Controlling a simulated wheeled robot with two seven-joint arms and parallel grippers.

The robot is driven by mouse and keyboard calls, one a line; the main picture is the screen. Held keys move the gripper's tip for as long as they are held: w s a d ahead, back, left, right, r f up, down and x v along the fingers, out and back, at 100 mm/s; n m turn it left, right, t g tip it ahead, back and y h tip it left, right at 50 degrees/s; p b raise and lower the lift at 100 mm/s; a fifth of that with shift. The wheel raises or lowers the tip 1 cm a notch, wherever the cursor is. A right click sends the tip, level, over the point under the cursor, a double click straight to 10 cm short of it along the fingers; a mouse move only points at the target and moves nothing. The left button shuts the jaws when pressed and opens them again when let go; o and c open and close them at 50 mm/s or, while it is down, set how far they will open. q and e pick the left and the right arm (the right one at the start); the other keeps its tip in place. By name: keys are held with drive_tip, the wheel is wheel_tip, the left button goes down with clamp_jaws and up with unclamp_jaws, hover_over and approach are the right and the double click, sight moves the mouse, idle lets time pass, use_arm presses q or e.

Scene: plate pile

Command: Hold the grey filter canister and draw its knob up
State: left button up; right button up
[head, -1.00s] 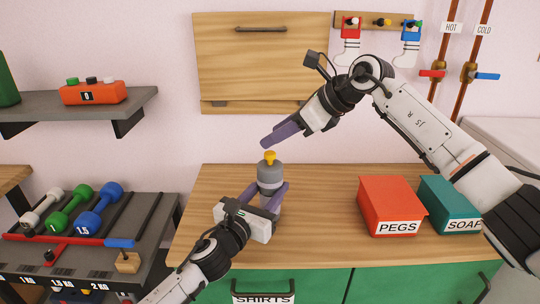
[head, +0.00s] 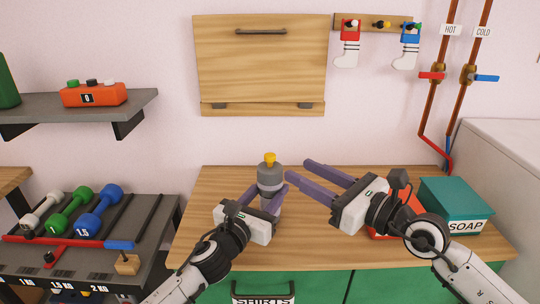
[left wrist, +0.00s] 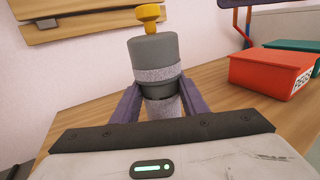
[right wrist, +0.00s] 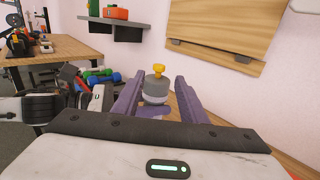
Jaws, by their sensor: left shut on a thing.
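The grey filter canister (head: 270,180) stands upright on the wooden counter, with a yellow knob (head: 269,159) on its top. My left gripper (head: 264,195) is shut on the canister's lower body, one finger on each side, as the left wrist view shows on the canister (left wrist: 155,65). My right gripper (head: 297,170) is open and empty, just right of the canister, with its fingers pointing left toward it. In the right wrist view the canister (right wrist: 156,88) and the knob (right wrist: 158,70) appear between the spread fingers, beyond their tips. The knob sits close on the canister's top.
A red box (left wrist: 270,72) and a teal SOAP box (head: 455,205) stand on the counter's right, the red one mostly behind my right arm in the head view. A dumbbell rack (head: 130,215) is at the left. The counter (head: 215,190) left of the canister is clear.

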sight(274, 158)
drive_tip(key=x, duration=1)
drive_tip(key=shift+w+a, duration=0.25)
drive_tip(key=shift+a, duration=0.05)
